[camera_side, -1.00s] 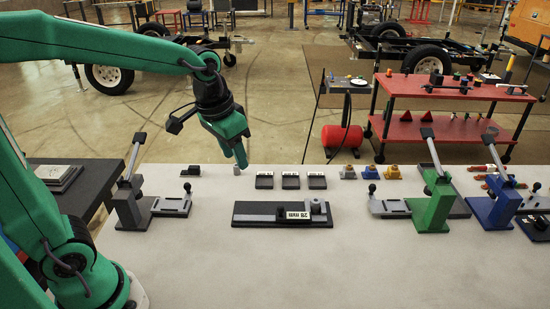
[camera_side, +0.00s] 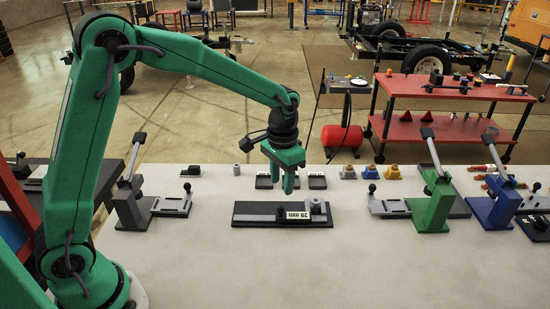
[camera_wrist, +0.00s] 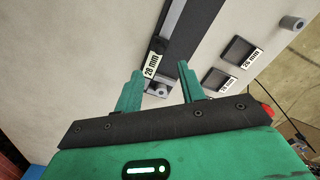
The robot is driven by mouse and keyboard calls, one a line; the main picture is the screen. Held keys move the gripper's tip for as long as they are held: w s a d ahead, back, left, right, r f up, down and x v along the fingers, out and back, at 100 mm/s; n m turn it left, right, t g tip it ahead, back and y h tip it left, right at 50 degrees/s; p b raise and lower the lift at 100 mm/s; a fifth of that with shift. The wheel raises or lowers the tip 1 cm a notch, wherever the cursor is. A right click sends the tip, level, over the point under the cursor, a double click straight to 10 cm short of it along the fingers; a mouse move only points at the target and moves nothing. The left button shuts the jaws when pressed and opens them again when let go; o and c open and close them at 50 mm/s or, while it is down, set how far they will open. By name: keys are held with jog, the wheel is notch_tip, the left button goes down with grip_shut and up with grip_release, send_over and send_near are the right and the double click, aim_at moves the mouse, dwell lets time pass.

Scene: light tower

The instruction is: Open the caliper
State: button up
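The caliper (camera_side: 258,218) is a long dark base with a grey rail, lying flat on the pale table. A slider with a white "28 mm" label (camera_side: 298,215) and a grey round knob (camera_side: 316,205) sit at its right part. In the wrist view the label (camera_wrist: 152,65) and knob (camera_wrist: 161,90) show near the fingers. My gripper (camera_side: 284,187) points down just behind the caliper in the side view, above the table. In the wrist view its two fingers (camera_wrist: 160,72) are apart, with nothing visibly gripped between them.
Dark labelled pads (camera_side: 317,182) lie behind the caliper, one partly hidden by my gripper. A small grey cylinder (camera_side: 236,170) stands behind left. A grey lever fixture (camera_side: 130,208) is left, a green one (camera_side: 434,208) right. The table in front is clear.

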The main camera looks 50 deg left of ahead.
aim_at(281, 207)
jog(key=shift+f, duration=0.1)
jog(key=shift+f, duration=3.8)
jog(key=shift+c, duration=0.2)
grip_shut()
